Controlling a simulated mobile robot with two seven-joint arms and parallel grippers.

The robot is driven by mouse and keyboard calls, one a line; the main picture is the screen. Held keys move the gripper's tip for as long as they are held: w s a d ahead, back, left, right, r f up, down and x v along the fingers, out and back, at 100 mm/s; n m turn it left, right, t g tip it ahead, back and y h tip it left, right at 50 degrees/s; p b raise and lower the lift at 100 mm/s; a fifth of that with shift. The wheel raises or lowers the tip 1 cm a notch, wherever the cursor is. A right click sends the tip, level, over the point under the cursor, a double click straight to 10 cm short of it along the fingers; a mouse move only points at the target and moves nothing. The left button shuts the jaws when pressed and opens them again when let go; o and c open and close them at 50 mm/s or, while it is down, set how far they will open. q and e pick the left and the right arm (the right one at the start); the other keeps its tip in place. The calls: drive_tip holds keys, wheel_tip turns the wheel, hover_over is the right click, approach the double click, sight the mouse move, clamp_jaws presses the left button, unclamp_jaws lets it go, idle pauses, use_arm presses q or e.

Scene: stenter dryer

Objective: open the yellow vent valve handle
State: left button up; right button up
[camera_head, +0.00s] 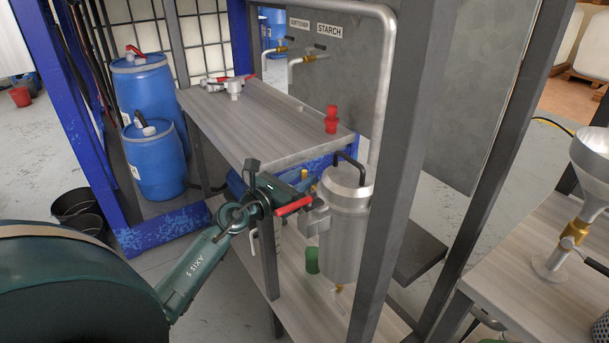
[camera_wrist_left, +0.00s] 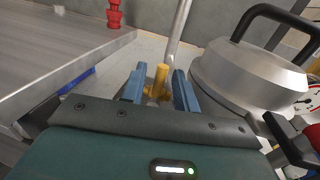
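The yellow vent valve handle (camera_wrist_left: 161,77) stands upright in the left wrist view, on a yellow valve body just behind my fingers. My left gripper (camera_wrist_left: 157,84) is open, with one blue-grey finger on each side of the handle and a visible gap on both sides. I cannot tell how deep the handle sits between the fingers. In the head view my left gripper (camera_head: 307,182) is beside the upper left of the steel vessel (camera_head: 343,235), and the valve is mostly hidden there. My right gripper is not in view.
A red-handled valve (camera_head: 294,206) sits close to my left wrist. The vessel's lid (camera_wrist_left: 250,72) with its black handle is close on the right. A bench (camera_head: 265,120) with a red fitting (camera_head: 331,120) lies on the left. A grey post (camera_head: 398,170) stands right of the vessel.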

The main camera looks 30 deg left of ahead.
use_arm(q)
drive_tip(key=shift+w+d, duration=0.1)
drive_tip(key=shift+w, duration=0.5)
clamp_jaws()
